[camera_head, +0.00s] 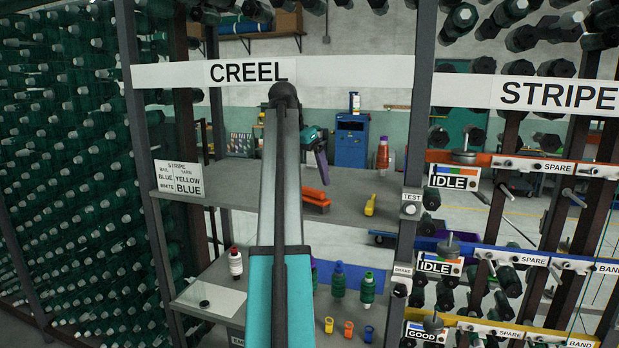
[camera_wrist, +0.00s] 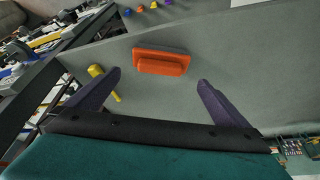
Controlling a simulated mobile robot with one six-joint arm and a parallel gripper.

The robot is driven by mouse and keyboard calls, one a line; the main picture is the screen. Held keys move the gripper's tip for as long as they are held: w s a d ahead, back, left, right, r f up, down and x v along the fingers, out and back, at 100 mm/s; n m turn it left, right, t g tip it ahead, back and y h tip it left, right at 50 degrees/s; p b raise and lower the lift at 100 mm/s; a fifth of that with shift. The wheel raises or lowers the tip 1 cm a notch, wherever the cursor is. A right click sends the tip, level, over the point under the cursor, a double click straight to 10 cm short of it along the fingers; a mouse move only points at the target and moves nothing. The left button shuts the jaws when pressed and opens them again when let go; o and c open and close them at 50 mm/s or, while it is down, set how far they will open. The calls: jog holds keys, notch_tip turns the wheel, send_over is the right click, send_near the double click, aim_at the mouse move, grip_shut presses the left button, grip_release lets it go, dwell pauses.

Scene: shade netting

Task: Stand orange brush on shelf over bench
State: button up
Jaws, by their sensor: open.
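The orange brush (camera_head: 315,200) lies on the grey upper shelf (camera_head: 235,189), right of my arm in the head view. In the wrist view the orange brush (camera_wrist: 161,62) lies beyond my fingertips, roughly centred between them. My gripper (camera_head: 320,165) is open and empty, with purple fingers; in the wrist view the gripper (camera_wrist: 158,80) has its fingers spread wide on either side, short of the brush. The lower bench (camera_head: 218,275) is under the shelf, partly hidden by my arm.
A yellow tool (camera_head: 370,205) lies on the shelf right of the brush; it shows by the left finger in the wrist view (camera_wrist: 96,71). Yarn spools (camera_head: 338,280) stand on the bench. Posts flank the shelf.

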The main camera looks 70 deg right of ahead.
jog(key=shift+p+v, duration=0.4)
jog(key=shift+v, duration=2)
